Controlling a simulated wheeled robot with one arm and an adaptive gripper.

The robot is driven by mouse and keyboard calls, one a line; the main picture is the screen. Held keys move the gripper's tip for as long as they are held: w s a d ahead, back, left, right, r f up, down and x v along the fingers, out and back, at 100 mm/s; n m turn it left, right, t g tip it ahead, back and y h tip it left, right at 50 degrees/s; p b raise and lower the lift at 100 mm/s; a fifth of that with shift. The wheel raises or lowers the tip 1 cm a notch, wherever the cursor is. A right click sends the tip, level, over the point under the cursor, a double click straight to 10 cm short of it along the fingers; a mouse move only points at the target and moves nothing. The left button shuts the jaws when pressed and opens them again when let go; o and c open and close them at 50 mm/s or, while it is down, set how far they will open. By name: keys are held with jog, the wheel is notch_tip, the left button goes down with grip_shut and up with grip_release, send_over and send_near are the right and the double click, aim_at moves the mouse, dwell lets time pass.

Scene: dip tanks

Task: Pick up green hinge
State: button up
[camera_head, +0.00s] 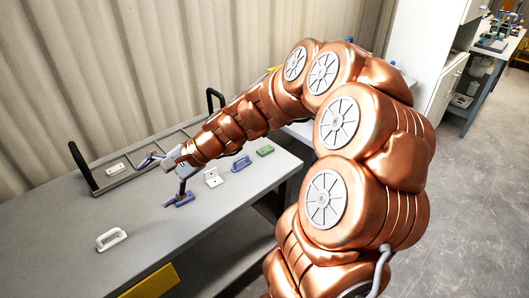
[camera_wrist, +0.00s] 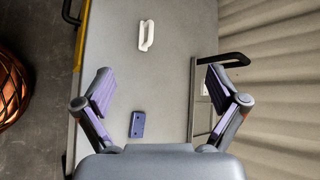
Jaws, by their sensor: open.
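The green hinge (camera_head: 265,151) is a small flat piece lying on the grey table near its far right part, in the head view. It does not show in the wrist view. My gripper (camera_head: 164,181) is open and empty above the table, to the left of the green hinge and well apart from it. In the wrist view its two fingers stand wide apart (camera_wrist: 160,90), with a blue plate with holes (camera_wrist: 137,124) on the table below between them.
A blue handle (camera_head: 241,163) and a white hinge (camera_head: 213,177) lie between my gripper and the green hinge. A white handle (camera_head: 111,239) lies nearer the front left. A rack with black upright handles (camera_head: 82,167) stands along the back. The table's front left is mostly clear.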

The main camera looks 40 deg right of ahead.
jog(key=w+d+f+m+t, duration=0.1)
jog(key=w+d+m+t, duration=0.2)
jog(key=w+d+m, duration=0.45)
jog(key=m+t+h, duration=0.5)
jog(key=m+h, duration=0.6)
jog(key=m, duration=0.5)
send_near(263, 147)
jog(key=shift+w+d+r+b, duration=0.2)
jog(key=shift+w+d+b, duration=0.2)
jog(key=shift+w+d, duration=0.25)
jog(key=shift+w+d+f, duration=0.1)
jog(key=shift+w+f, duration=0.05)
jog(key=shift+w+a+f+p, duration=0.1)
jog(key=shift+w+f+p, duration=0.15)
jog(key=shift+w, duration=0.45)
jog(key=shift+w+a+f+p, duration=0.1)
jog(key=shift+w+f, duration=0.25)
jog(key=shift+w, duration=0.3)
jog(key=shift+w+a+f+p, duration=0.1)
jog(key=shift+w+f+p, duration=0.2)
jog(key=shift+w, duration=0.3)
jog(key=shift+w+f+p, duration=0.15)
jog(key=shift+w+f, duration=0.3)
jog(key=shift+w, duration=0.15)
jog(key=shift+x, duration=0.8)
